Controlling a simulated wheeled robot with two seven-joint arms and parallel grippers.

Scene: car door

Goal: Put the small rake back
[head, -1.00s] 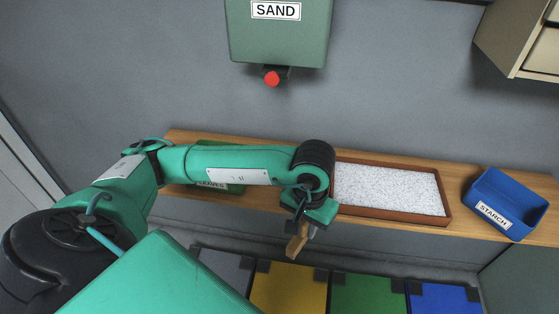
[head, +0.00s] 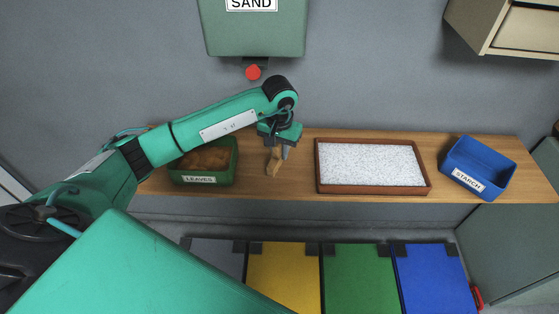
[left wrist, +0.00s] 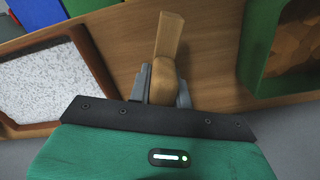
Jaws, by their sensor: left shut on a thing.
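My left gripper (head: 281,148) is shut on the small rake (head: 273,162), whose visible part is a light wooden piece pointing down. They are over the wooden shelf (head: 290,190), between the leaves bin and the white-filled tray. In the left wrist view the rake (left wrist: 168,38) stands out between the two grey fingers (left wrist: 163,85), with the shelf behind it. I cannot tell whether the rake touches the shelf. Its tines do not show clearly. My right gripper is not in view.
The green leaves bin (head: 205,180) is left of the gripper. The brown-rimmed tray of white grains (head: 372,190) is right of it, then the blue starch bin (head: 467,181). A green sand dispenser (head: 255,35) hangs above. Coloured bins (head: 285,275) stand below.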

